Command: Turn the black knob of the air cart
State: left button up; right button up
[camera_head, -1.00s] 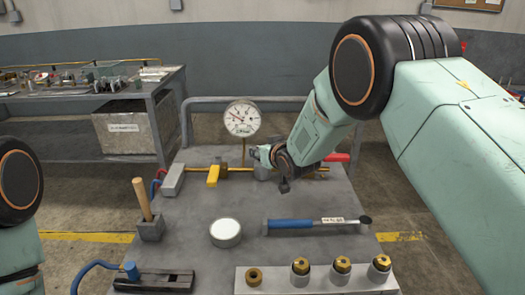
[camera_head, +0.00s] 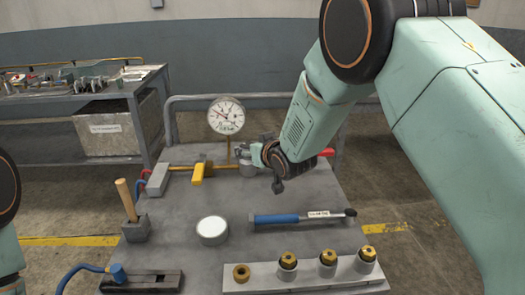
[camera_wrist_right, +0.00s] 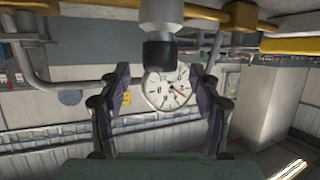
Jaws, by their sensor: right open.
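The air cart's grey tabletop (camera_head: 262,198) carries a brass pipe, a grey cylindrical fitting (camera_head: 248,170) and a white dial gauge (camera_head: 226,116). In the right wrist view the black knob (camera_wrist_right: 159,53) sits on the end of the grey fitting, between the spread fingers and toward the top of the picture. The gauge (camera_wrist_right: 167,88) shows behind it. My right gripper (camera_wrist_right: 165,80) is open, with a finger on each side of the knob and gaps showing. In the head view my right gripper (camera_head: 252,150) is at the fitting, and I cannot make out the knob there. My left gripper is out of view.
A yellow valve handle (camera_head: 198,173) is on the pipe to the left. A blue-handled tool (camera_head: 300,217), a white round puck (camera_head: 212,230), a wooden-handled tool (camera_head: 126,200) and a rack of brass fittings (camera_head: 308,277) lie nearer. A workbench (camera_head: 90,95) stands behind left.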

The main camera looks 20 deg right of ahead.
jog(key=v, duration=0.7)
jog(key=shift+s, duration=0.4)
